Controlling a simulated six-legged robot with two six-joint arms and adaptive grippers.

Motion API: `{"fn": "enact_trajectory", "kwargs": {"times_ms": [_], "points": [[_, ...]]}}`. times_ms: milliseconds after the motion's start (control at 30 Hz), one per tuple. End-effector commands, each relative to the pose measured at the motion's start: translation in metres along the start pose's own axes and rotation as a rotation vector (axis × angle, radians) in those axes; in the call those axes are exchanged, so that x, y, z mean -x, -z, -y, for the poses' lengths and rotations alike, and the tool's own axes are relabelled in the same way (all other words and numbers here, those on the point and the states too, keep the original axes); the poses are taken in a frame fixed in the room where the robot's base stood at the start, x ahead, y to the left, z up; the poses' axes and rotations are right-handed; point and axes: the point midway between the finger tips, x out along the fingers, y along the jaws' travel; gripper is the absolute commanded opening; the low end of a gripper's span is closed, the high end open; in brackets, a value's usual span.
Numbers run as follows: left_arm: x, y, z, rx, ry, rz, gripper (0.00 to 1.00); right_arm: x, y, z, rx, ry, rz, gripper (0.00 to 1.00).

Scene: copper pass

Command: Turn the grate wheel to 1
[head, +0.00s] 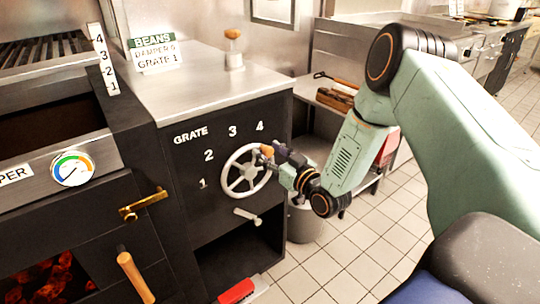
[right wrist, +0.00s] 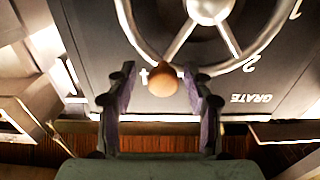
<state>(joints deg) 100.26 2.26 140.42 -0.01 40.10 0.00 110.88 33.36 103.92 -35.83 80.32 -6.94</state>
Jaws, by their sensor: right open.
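The grate wheel (head: 246,170) is a pale spoked wheel on the black front panel, with the numbers 1 to 4 in an arc around it. Its orange-brown knob (head: 266,150) is at the upper right, near the 4. My right gripper (head: 272,157) is at the knob, coming from the right. In the right wrist view the wheel (right wrist: 185,45) appears upside down, and the knob (right wrist: 162,81) lies between the two open fingers (right wrist: 161,95). I cannot tell whether either finger touches it. My left gripper is not in view.
A card (head: 153,53) on the steel counter reads BEANS, with a damper line and GRATE 1. A round gauge (head: 73,168) and brass latch (head: 143,204) are at the left, above glowing coals (head: 45,280). A pale handle (head: 247,216) sticks out below the wheel.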

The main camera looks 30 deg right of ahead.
Motion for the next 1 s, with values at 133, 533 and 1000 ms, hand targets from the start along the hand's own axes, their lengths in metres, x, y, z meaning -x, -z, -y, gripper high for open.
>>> {"fn": "enact_trajectory", "kwargs": {"times_ms": [133, 533, 1000], "points": [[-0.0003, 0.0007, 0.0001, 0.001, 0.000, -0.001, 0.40, -0.0007, 0.0004, 0.0016, 0.000, 0.001, 0.000, 0.52], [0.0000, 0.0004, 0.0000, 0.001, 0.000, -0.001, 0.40, 0.0002, 0.0005, 0.0018, 0.000, 0.001, 0.000, 0.27], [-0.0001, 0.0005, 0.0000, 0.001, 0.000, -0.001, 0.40, 0.0003, 0.0002, 0.0018, 0.001, 0.001, 0.001, 0.00]]}}
